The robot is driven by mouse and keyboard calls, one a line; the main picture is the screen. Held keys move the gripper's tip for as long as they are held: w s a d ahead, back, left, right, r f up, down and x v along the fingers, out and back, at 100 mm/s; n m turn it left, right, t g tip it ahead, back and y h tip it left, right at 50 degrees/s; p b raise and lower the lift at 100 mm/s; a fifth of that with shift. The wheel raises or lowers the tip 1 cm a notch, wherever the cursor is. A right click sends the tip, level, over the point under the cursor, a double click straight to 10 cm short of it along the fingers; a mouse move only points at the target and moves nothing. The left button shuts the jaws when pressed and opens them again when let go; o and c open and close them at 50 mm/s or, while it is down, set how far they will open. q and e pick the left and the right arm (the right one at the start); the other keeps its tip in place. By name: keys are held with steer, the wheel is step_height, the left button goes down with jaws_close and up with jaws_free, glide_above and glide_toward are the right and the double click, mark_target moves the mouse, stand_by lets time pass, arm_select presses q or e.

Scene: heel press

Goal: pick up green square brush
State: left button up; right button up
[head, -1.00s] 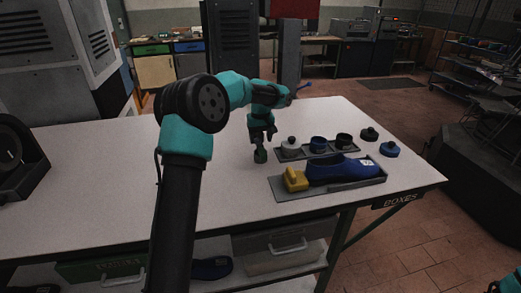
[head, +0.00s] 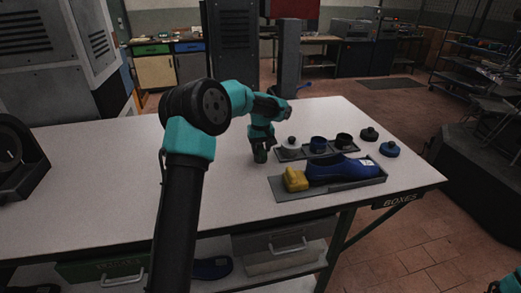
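The green brush (head: 260,156) is a small dark green piece on the white table, left of the grey tray with the pots. My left gripper (head: 261,147) points straight down over it, with the fingers at its upper part. The fingers and the brush are small and dark, so I cannot tell whether they are shut on it. The gripper hides the brush's top. Of my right arm only a teal piece shows at the bottom right corner; its gripper is out of view.
A grey tray right of the brush holds a white pot (head: 291,149), a blue pot (head: 318,144) and a black pot (head: 344,141). A blue shoe (head: 342,170) and yellow block (head: 296,179) lie in front. Round lids (head: 389,149) lie right.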

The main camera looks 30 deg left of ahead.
mark_target(261, 148)
arm_select(q)
steer(key=c, duration=0.8)
steer(key=shift+r, duration=0.1)
steer(key=shift+r, duration=1.25)
steer(key=shift+s+d+r, duration=0.2)
steer(key=shift+s+r, duration=0.1)
steer(key=shift+r, duration=0.2)
steer(key=s+d, duration=0.2)
steer(key=s, duration=0.2)
steer(key=s+d+r, duration=0.1)
steer(key=s+d, duration=0.2)
steer(key=s, duration=0.1)
steer(key=s+d, duration=0.3)
steer(key=s, duration=0.2)
steer(key=shift+r, duration=0.15)
